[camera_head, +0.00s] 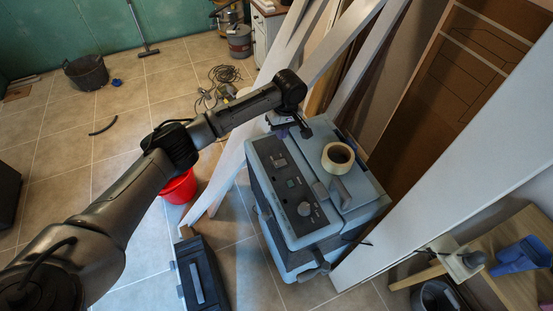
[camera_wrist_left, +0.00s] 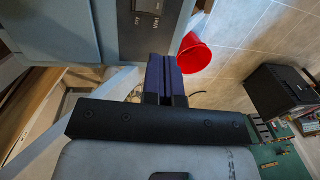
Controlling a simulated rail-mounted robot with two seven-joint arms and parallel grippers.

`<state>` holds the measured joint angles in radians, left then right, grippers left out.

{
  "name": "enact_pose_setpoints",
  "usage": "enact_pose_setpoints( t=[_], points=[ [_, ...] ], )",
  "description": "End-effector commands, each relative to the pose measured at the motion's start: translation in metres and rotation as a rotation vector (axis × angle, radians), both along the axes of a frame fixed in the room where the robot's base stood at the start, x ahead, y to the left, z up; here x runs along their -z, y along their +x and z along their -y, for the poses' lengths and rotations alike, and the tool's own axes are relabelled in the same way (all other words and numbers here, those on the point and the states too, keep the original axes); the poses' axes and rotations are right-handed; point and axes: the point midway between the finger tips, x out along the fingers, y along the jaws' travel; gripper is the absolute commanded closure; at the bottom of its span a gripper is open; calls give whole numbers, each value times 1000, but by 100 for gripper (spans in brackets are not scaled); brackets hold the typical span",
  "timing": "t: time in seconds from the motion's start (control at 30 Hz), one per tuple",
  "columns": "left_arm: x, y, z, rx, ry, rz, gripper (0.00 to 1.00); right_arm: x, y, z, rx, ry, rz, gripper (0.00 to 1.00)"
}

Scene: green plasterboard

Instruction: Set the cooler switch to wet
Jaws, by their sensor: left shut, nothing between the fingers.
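The blue-grey cooler (camera_head: 273,207) stands on the tiled floor, with a dark control panel on its sloped top. The cooler switch (camera_wrist_left: 149,6), marked Dry and Wet, is cut off by the top edge of the left wrist view, so I cannot tell its setting. My left gripper (camera_head: 303,130) is at the far end of the cooler's top, beyond the panel, in the head view. In the left wrist view my left gripper (camera_wrist_left: 165,58) is shut and empty, its dark blue fingers together just below the switch and apart from it. My right gripper is out of view.
A tape roll (camera_head: 338,149) lies on the cooler's top. A red bucket (camera_head: 180,188) and a dark toolbox (camera_head: 203,275) stand to its left. White boards (camera_head: 343,42) lean behind it. A wooden table (camera_head: 520,225) is at right. Open floor lies at left.

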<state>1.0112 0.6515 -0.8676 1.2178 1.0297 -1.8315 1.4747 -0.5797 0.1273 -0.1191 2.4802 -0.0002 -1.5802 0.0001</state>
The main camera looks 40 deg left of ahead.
Motion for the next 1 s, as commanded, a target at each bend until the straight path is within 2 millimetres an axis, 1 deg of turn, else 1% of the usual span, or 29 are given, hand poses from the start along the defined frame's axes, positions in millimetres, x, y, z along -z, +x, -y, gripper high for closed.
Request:
enact_pose_setpoints(
  t=[0.27,0.37,0.43,0.57,0.8,1.0],
  points=[
    [0,0,0,1,1,0,100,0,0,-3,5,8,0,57],
    [4,-1,0,1,0,-1,100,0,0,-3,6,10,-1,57],
    [11,-1,-1,1,0,-1,100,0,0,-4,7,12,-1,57],
    [30,-4,-2,1,2,-2,100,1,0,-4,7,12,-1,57],
    [76,-9,-5,1,2,-1,100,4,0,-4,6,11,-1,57],
    [108,-12,-6,1,1,-2,100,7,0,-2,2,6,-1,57]
  ],
)
